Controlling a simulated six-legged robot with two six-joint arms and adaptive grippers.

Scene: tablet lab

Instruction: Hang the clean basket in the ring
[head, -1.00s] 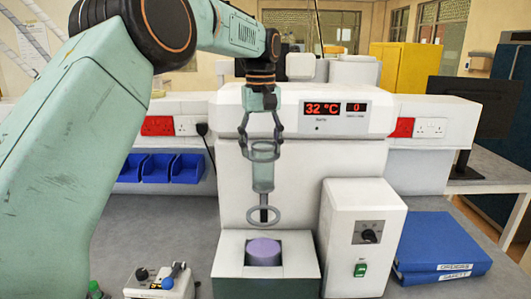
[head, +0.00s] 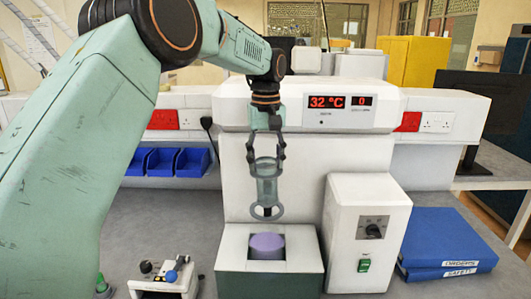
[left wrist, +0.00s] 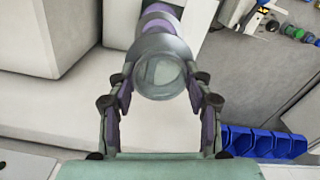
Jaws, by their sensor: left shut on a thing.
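My left gripper (head: 266,160) is shut on the clear basket (head: 266,187), gripping it near its upper rim. The basket hangs upright below the fingers in the head view. The grey ring (head: 252,212) is just under it, in front of the white machine. The basket's lower end is close to the ring; whether it has entered the ring I cannot tell. My right gripper is not in view.
A purple-topped vessel (head: 266,245) sits in the machine's base below the ring. Blue binders (head: 443,242) lie further right. Blue bins (head: 193,162) are behind at left.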

